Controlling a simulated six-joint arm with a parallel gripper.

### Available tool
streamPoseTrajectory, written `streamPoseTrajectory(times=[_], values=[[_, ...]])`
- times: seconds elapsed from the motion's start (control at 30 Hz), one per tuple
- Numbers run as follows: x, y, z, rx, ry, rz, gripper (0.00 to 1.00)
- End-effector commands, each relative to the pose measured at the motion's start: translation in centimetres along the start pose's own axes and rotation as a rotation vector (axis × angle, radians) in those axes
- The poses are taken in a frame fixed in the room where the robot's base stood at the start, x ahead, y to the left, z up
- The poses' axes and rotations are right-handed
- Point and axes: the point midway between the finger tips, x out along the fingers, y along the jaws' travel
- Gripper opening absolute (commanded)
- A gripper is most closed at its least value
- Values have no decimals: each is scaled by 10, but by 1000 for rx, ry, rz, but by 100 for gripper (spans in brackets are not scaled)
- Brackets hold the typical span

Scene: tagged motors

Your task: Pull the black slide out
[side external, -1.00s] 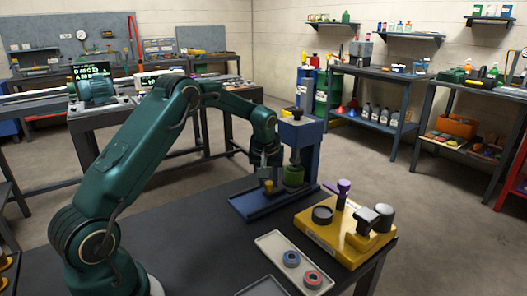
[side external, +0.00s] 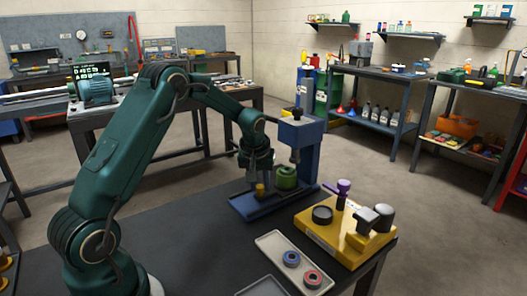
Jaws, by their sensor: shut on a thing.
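The blue press (side external: 309,136) stands on the dark table, with its base (side external: 262,209) reaching forward to the left. A green round part (side external: 286,178) sits low in the press, slightly left of the ram above it. A yellow knob (side external: 260,191) stands at the front end over the base. The black slide is small and dark here, and I cannot make out its edges between the knob and the green part. My gripper (side external: 259,182) points down at the knob and is shut on it. The fingertips are small and partly blend with the knob.
A yellow fixture (side external: 322,236) with a purple handle (side external: 344,187) and black cylinders stands right of the press. A light tray (side external: 272,247) holds a blue ring (side external: 291,258) and a red ring (side external: 313,279).

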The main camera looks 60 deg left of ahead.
Motion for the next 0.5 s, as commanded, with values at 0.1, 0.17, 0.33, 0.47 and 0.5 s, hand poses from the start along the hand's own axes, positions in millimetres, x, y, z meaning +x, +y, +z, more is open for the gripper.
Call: streamPoseTrajectory(times=[0.1,0.17,0.33,0.47,0.5], values=[[-5,-12,9,-2,1,-2,0],[-7,-18,14,-2,1,-2,0],[-13,-34,30,-2,2,-2,0],[-18,-48,42,-3,3,-2,0],[-20,-51,44,-2,4,-1,0]])
